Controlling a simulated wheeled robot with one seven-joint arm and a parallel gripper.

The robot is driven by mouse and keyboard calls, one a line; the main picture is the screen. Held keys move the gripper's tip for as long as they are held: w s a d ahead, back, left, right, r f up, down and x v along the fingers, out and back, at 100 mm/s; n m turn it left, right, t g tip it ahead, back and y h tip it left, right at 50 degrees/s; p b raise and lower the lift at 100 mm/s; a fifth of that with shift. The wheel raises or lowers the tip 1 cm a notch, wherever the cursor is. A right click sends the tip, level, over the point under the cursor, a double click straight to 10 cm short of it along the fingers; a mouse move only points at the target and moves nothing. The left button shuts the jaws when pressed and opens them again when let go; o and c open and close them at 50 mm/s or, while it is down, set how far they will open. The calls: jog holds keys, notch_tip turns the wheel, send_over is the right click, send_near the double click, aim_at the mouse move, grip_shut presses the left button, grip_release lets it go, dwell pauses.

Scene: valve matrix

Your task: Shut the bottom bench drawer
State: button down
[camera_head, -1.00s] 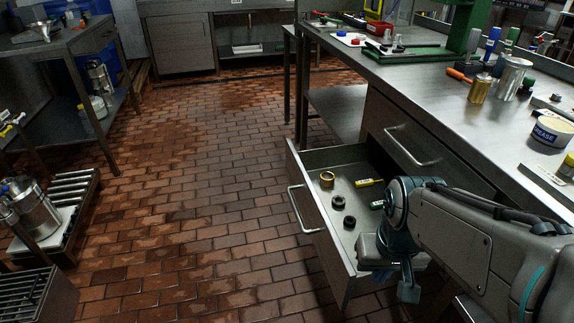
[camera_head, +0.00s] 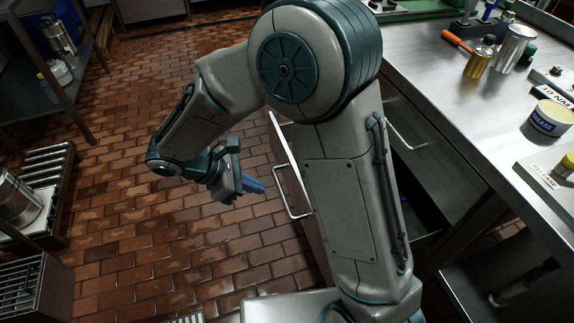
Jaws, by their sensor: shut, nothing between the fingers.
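The bottom bench drawer is pulled out from the bench. Its front panel (camera_head: 312,232) faces left, and its metal bar handle (camera_head: 291,196) shows on that face. My arm crosses in front of the drawer and hides most of its inside. My gripper (camera_head: 254,186) is shut and empty, out over the floor just left of the drawer front and its handle. Its fingertips point right, toward the handle. They look apart from it in this view, with a small gap.
The upper drawer (camera_head: 400,112) with its own bar handle looks shut. The bench top (camera_head: 450,105) at right carries a grease tub (camera_head: 551,118), a gold can (camera_head: 479,63) and a silver can (camera_head: 514,48). Brick floor (camera_head: 130,180) is clear left of my gripper.

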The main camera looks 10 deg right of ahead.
jog(key=w+a+n, duration=0.1)
jog(key=a, duration=0.1)
jog(key=b, duration=0.2)
send_near(301, 192)
jog(key=shift+t, duration=0.3)
jog(key=f, duration=0.1)
jog(key=d+f, duration=0.1)
jog(key=f, duration=0.1)
jog(key=d+f, duration=0.1)
jog(key=shift+w+d+f, duration=0.15)
jog(key=shift+d+f, duration=0.1)
jog(key=shift+f, duration=0.15)
jog(key=shift+w+d, duration=0.15)
jog(key=shift+d, duration=0.55)
